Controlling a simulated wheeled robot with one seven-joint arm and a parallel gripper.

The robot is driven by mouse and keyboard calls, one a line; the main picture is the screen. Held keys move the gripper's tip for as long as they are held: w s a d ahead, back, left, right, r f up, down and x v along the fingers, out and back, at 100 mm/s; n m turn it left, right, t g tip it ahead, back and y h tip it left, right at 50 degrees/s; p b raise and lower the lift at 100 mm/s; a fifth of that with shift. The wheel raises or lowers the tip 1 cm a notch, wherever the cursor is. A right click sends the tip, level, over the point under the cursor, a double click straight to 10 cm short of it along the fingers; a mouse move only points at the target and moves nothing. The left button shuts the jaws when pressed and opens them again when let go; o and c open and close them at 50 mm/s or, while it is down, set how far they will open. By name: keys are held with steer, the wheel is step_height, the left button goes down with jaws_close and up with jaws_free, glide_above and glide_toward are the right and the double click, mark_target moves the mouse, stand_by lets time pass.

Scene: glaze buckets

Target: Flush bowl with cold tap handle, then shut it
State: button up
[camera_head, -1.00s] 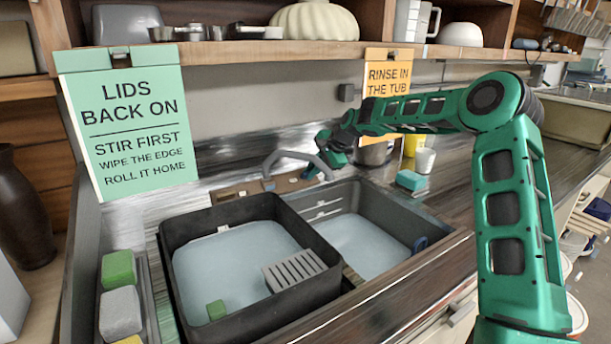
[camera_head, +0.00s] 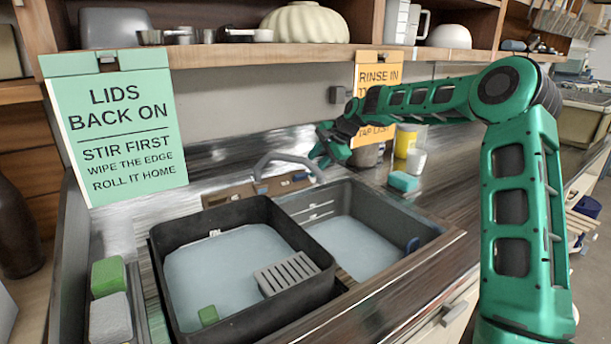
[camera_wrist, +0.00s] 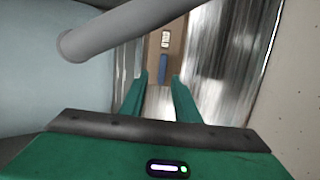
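My gripper (camera_head: 322,152) is behind the sink, close to the curved grey tap spout (camera_head: 283,158). In the wrist view its two green fingers (camera_wrist: 160,92) are apart with nothing between them. A blue handle (camera_wrist: 163,71) lies just beyond the fingertips, roughly in line with the gap, on a brown strip (camera_head: 226,192). A pale handle or plate (camera_wrist: 166,40) is beyond it. The spout (camera_wrist: 120,27) crosses the wrist view's upper left. The grey right bowl (camera_head: 420,225) holds pale water or has a pale floor. No stream shows from the spout.
A shelf (camera_head: 300,52) runs above.

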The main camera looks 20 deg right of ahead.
steer(key=v, duration=0.5)
steer(key=shift+s, duration=0.1)
steer(key=shift+s+f, duration=0.1)
steer(key=s+d+f+n+g+h, duration=0.1)
steer(key=s+d, duration=0.3)
steer(key=s, duration=1.1)
steer(key=s+d+f+n+g+h, duration=0.2)
steer(key=s+d+n, duration=0.1)
steer(key=s, duration=1.3)
steer(key=s+d+f+n+g+h, duration=0.1)
steer(key=s+d, duration=0.4)
steer(key=s, duration=1)
steer(key=shift+s+d+f+n+g+h, duration=0.1)
steer(key=shift+n+g+h, duration=0.2)
steer(key=shift+g+h, duration=0.1)
steer(key=shift+s+f+n+g+h, duration=0.1)
steer(key=shift+s+n+g+h, duration=0.05)
steer(key=shift+n+g+h, duration=0.2)
steer(key=s+a+f+n+y, duration=0.1)
steer(key=s+f, duration=0.2)
steer(key=s, duration=0.8)
steer(key=shift+a+f+g, duration=0.1)
steer(key=shift+f+g, duration=0.05)
steer(key=shift+g, duration=0.1)
